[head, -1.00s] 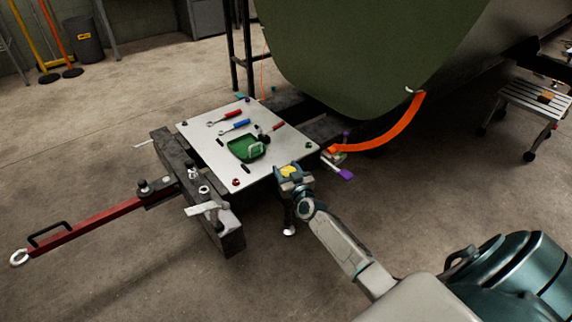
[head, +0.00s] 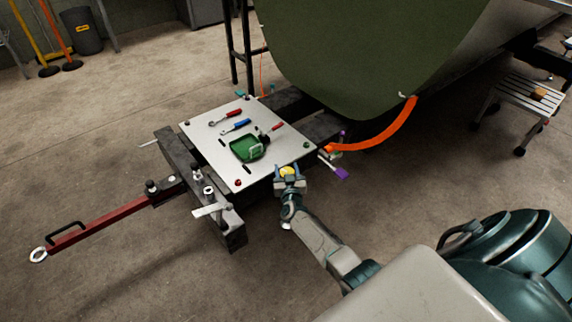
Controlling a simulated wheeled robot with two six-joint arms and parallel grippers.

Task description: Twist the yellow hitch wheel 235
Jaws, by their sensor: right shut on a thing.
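The yellow hitch wheel (head: 287,171) is a small yellow piece by the near right corner of the white plate. My right gripper (head: 288,174) is on it, with a finger on each side, and is shut on it. The gripper hides the lower part of the wheel and whatever it is mounted on. My left gripper is not in the head view.
The white plate (head: 205,141) carries a green tray (head: 246,149) and several hand tools. A red tow bar (head: 110,221) runs out to the left. An orange curved strip (head: 385,136) hangs below the green fuselage (head: 340,60). A step stool (head: 513,101) stands at right.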

